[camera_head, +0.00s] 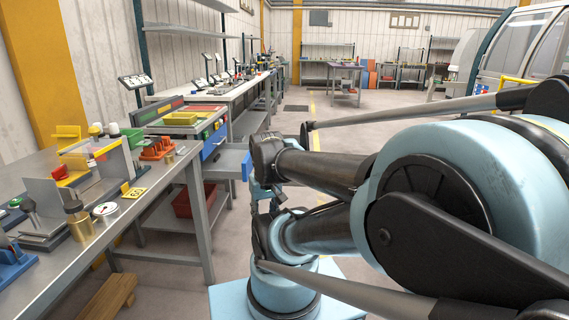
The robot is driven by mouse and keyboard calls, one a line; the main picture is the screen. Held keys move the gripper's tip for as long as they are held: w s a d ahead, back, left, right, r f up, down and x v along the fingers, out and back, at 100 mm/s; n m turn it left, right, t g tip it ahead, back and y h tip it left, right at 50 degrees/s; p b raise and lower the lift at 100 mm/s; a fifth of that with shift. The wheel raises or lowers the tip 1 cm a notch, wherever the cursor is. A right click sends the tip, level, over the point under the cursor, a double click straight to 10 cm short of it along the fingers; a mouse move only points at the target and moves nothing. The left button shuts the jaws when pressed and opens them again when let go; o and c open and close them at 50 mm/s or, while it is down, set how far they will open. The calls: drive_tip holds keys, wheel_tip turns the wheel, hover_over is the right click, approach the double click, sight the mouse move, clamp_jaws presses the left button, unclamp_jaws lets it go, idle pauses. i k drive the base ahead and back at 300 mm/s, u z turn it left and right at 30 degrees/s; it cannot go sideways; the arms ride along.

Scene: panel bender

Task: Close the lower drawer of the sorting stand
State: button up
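The sorting stand (190,119) is beyond the near workbench, left of my arm. Its upper blue drawer front (214,141) sits close to the stand's body. The lower drawer (226,161) is pulled out to the right; its grey tray shows, with a blue front (246,166) at its end. My arm reaches from the right across the middle, and its dark parts end close beside that blue front in the picture. My gripper (262,191) seems to be low behind the arm links, largely hidden. Its fingers cannot be made out, nor whether it touches the drawer.
A near workbench (150,207) with fixtures, a brass part and an orange block (156,148) fills the left. A wooden step (108,296) stands on the floor. The aisle beyond is clear.

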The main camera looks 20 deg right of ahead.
sight(236, 161)
drive_tip(key=z, duration=0.35)
drive_tip(key=k, duration=0.85)
drive_tip(key=z, duration=0.6)
drive_tip(key=i, duration=1.8)
drive_tip(key=u, duration=0.65)
drive_tip(key=i, duration=1)
drive_tip(key=u, duration=0.5)
